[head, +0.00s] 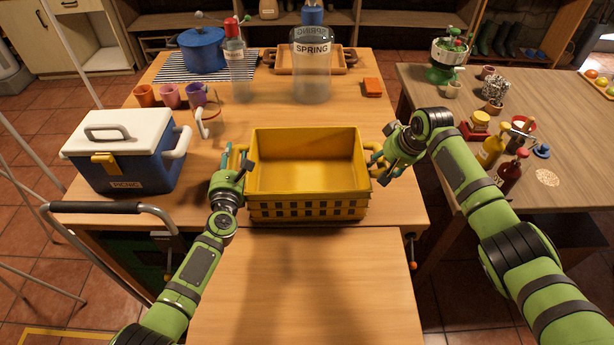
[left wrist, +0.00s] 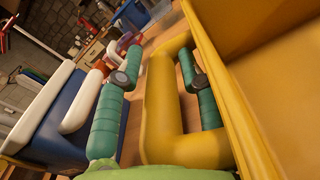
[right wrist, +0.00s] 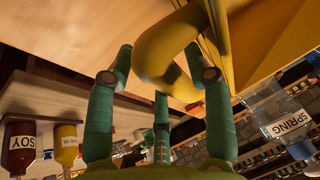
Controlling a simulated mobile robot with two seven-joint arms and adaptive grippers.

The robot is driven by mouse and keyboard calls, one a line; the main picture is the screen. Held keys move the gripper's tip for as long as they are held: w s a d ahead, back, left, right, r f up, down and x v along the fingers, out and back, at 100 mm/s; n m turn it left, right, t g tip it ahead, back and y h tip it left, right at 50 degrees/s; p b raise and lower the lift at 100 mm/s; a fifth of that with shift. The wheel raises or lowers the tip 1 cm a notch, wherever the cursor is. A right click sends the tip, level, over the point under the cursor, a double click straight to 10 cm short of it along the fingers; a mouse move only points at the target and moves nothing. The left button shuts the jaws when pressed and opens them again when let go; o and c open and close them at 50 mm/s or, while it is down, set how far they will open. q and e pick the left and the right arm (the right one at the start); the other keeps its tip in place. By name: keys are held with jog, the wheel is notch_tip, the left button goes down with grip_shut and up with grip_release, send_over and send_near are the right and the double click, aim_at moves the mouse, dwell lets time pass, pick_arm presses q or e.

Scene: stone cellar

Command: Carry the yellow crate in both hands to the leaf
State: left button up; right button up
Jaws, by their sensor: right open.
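The yellow crate (head: 308,211) stands upright and looks empty on the wooden table, near its front edge. A narrower wooden panel (head: 300,285), seemingly the leaf, extends in front of it and is bare. My left gripper (head: 238,162) is at the crate's left side; in the left wrist view its open fingers (left wrist: 165,85) straddle the yellow handle (left wrist: 163,115), with gaps beside it. My right gripper (head: 378,163) is at the right side; in the right wrist view its fingers (right wrist: 165,70) are open around the other handle (right wrist: 155,50). The contact there is unclear.
A blue and white cooler (head: 125,160) stands close left of my left gripper. Cups (head: 170,96), a SPRING jar (head: 312,70) and a blue pot (head: 202,50) stand behind. A side table (head: 540,185) with bottles is at right, below my right arm.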

pick_arm(q)
grip_shut()
pick_arm(e)
jog(key=c, duration=0.9)
grip_shut()
pick_arm(q)
jog(key=shift+w+r, duration=0.1)
jog(key=shift+r, duration=0.15)
pick_arm(e)
jog(key=shift+r, duration=0.1)
